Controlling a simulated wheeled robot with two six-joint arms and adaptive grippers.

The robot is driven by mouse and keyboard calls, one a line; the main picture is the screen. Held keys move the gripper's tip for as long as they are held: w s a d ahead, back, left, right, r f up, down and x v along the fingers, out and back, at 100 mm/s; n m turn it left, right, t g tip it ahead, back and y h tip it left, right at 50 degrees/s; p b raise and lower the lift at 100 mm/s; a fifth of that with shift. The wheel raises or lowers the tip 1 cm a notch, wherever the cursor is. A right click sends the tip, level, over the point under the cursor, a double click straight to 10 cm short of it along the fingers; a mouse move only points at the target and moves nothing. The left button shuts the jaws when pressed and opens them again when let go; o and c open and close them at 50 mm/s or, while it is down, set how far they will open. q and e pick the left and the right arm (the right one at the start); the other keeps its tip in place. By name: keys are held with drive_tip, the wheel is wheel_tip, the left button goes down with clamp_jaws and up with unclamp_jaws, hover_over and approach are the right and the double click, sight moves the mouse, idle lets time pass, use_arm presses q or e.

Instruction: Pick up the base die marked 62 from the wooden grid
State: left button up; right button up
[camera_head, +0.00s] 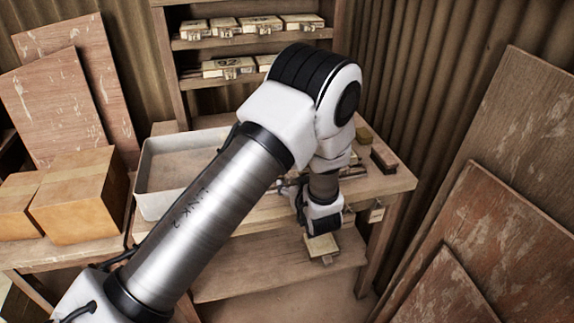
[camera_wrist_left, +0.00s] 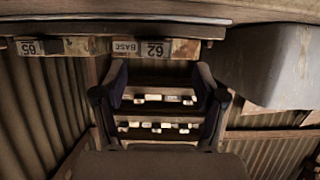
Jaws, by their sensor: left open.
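The base die marked 62 (camera_wrist_left: 155,47) shows in the left wrist view with its label upside down, reading BASE and 62. It sits at the edge of the wooden bench, just beyond my left fingertips and roughly between them. My left gripper (camera_wrist_left: 161,75) is open and empty, with a finger on each side. In the head view my left gripper (camera_head: 322,215) is at the bench's front edge, and my arm covers much of the bench. A pale block with a tag (camera_head: 322,247) shows just below it, its number unreadable. The wooden grid is not clearly visible.
A die marked 65 (camera_wrist_left: 42,47) sits beside the 62 die. A grey tub (camera_head: 160,165) stands left on the bench (camera_head: 398,182). Tagged dies line the back shelves (camera_head: 253,40). Cardboard boxes (camera_head: 80,195) are left; wooden panels (camera_head: 480,240) lean at right.

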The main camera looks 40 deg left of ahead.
use_arm(q)
drive_tip(key=x, duration=0.4)
drive_tip(key=shift+w+f, duration=0.1)
drive_tip(key=shift+w, duration=0.25)
drive_tip(key=shift+s+d, duration=0.15)
drive_tip(key=shift+d, duration=0.05)
drive_tip(key=c, duration=0.8)
clamp_jaws()
